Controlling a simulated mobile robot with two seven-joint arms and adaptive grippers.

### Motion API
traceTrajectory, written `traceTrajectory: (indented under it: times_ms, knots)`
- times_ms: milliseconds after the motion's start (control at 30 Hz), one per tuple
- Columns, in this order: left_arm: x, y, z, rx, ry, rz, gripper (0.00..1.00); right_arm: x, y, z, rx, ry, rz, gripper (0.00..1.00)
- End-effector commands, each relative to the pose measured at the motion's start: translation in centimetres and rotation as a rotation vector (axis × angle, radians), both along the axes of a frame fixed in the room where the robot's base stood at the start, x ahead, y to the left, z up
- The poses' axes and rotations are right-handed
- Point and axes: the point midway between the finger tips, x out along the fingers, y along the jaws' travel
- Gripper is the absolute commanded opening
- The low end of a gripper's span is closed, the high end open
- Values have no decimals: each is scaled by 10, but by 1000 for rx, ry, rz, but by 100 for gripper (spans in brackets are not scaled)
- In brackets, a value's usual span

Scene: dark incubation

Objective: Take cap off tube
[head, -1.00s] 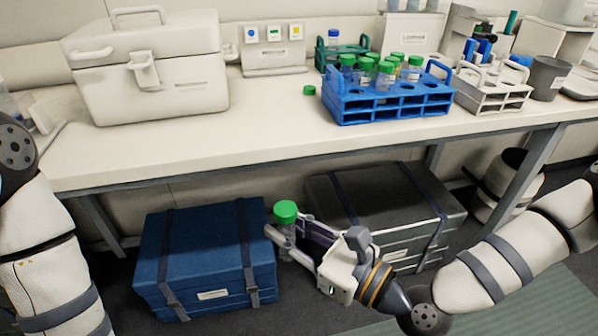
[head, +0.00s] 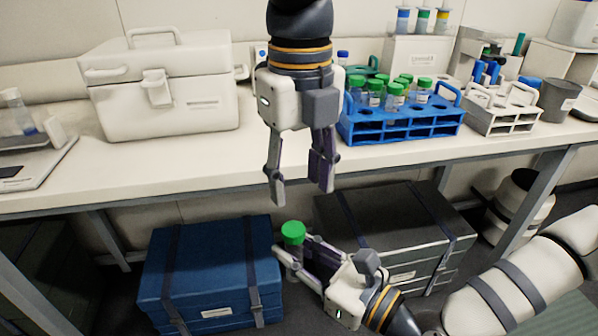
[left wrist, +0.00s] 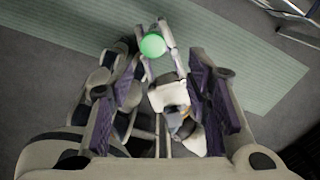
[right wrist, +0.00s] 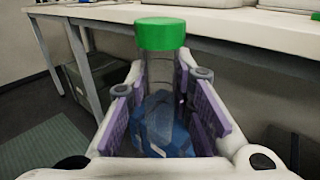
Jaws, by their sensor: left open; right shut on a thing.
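A clear tube (right wrist: 160,75) with a green cap (right wrist: 160,34) stands upright between the fingers of my right gripper (right wrist: 165,110), which is shut on it. In the head view the green cap (head: 293,232) shows in front of the bench, with the right gripper (head: 295,255) around the tube below it. My left gripper (head: 301,195) points down above the cap, open and empty, apart from it. In the left wrist view the green cap (left wrist: 153,45) lies beyond the open left fingers (left wrist: 155,100).
The bench (head: 180,165) carries a blue rack (head: 400,130) with several green-capped tubes, a white rack (head: 505,118) and a white case (head: 165,95). A blue case (head: 210,270) and a dark case (head: 400,220) lie on the floor below.

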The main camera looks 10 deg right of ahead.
Motion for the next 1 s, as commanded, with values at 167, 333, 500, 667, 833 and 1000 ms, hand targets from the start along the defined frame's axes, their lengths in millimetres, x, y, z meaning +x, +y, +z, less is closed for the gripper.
traceTrajectory:
  times_ms: [167,333,500,667,833,1000]
  knots:
    - [-1,0,-34,1,6,5,44,0,0,0,0,0,0,0]
    - [-1,0,-63,1,4,4,44,0,0,0,1,-1,0,0]
    - [-1,0,-76,0,3,4,44,0,0,1,1,-2,0,0]
    - [-1,0,-76,-1,2,3,44,0,0,1,0,-1,0,0]
    - [-1,0,-76,-2,1,3,19,0,0,1,0,-1,1,0]
    - [0,-2,-76,-7,-1,2,0,-2,2,1,1,-2,7,0]
